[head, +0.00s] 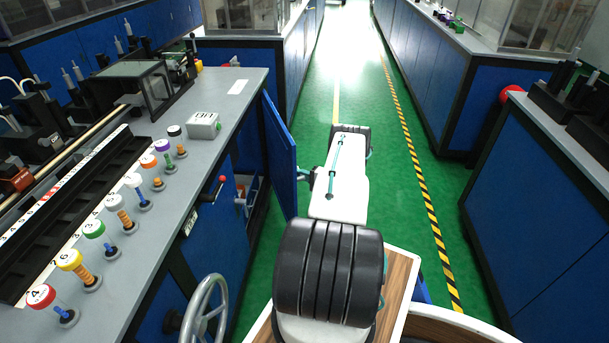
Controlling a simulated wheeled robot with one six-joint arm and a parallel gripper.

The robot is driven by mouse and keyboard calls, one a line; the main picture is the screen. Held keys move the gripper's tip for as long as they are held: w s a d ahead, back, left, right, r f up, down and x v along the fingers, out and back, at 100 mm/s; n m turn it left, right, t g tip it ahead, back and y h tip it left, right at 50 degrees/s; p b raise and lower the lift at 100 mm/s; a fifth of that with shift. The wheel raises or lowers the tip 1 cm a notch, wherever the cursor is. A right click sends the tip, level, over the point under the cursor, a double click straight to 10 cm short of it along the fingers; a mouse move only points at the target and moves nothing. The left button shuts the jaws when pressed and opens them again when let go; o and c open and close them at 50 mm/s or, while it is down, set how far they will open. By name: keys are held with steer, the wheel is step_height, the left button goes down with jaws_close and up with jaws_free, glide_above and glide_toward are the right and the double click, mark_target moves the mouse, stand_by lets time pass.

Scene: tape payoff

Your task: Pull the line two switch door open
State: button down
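A blue door (279,158) on the left bench's cabinet stands swung out into the aisle, well away from the cabinet front. Behind it part of the cabinet's inside (254,193) shows. I cannot read any label that marks it as the line two switch door. My gripper (305,174) is at the right side of the door, close to its face near the outer edge. It is small and dark here, partly hidden by my white arm. I cannot tell whether it touches the door or whether its fingers are open.
The left bench (226,88) carries a row of colour-capped spools and a grey box (204,125). A red-knobbed lever (214,188) and a grey handwheel (205,310) stick out at its front. The green aisle floor (400,200) is clear up to the right-hand blue cabinets (540,210).

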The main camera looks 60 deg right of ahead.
steer(key=shift+s+f, duration=0.1)
steer(key=shift+s, duration=0.05)
steer(key=c, duration=1.4)
jaws_free()
steer(key=shift+s, duration=0.1)
steer(key=s, duration=0.7)
steer(key=shift+s, duration=0.3)
